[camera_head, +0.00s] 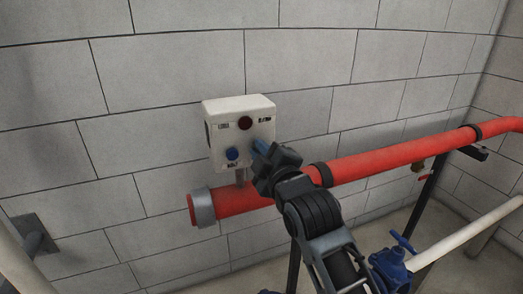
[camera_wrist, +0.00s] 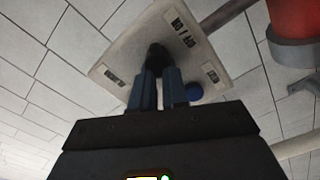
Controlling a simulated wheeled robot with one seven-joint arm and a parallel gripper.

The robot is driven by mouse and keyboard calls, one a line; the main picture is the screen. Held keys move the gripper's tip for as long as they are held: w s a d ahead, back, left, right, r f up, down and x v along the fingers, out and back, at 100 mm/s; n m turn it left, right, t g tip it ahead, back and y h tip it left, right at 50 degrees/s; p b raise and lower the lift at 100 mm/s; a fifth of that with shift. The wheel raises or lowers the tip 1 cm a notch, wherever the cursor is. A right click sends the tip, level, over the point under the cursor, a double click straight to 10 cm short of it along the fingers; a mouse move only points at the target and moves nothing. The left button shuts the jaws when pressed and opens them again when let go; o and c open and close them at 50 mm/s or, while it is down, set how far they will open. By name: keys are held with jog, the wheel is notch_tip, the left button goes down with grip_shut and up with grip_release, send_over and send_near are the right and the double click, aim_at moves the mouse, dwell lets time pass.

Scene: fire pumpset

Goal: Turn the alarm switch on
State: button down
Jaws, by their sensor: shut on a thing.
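A white alarm box (camera_head: 240,105) is mounted above the red pipe. On its face I see a dark red round button (camera_head: 245,123) at the top and a blue button (camera_head: 232,153) at the lower left. My gripper (camera_head: 259,148) is at the right side of the box face. In the wrist view, the box face (camera_wrist: 205,58) fills the upper middle. My gripper's blue fingers (camera_wrist: 161,76) are shut on a black switch knob (camera_wrist: 157,55) that sticks out from the face. The blue button (camera_wrist: 193,92) is just right of the fingers. The head view hides the knob behind my gripper.
A thick red pipe (camera_head: 385,154) runs below the box and to the right, with a grey end collar (camera_head: 201,207). A blue valve (camera_head: 391,270) and a white pipe (camera_head: 465,231) are at the lower right. The block wall (camera_head: 165,65) is close behind the box.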

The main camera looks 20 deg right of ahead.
jog(key=shift+d+r, duration=0.1)
jog(key=shift+d, duration=0.05)
jog(key=c, duration=1.1)
grip_release()
jog(key=shift+c, duration=0.2)
jog(key=shift+s, duration=0.1)
jog(key=s+b, duration=0.1)
jog(key=s, duration=0.6)
jog(key=shift+s, duration=0.4)
jog(key=s+f+m+g, duration=0.1)
jog(key=s+f+m, duration=0.2)
jog(key=s+f, duration=0.55)
jog(key=s+f+m+g, duration=0.1)
jog(key=s+f+m, duration=0.3)
jog(key=s, duration=0.7)
jog(key=s+d+m+g, duration=0.1)
jog(key=s+m, duration=0.4)
jog(key=s, duration=1.7)
jog(key=shift+s+r, duration=0.3)
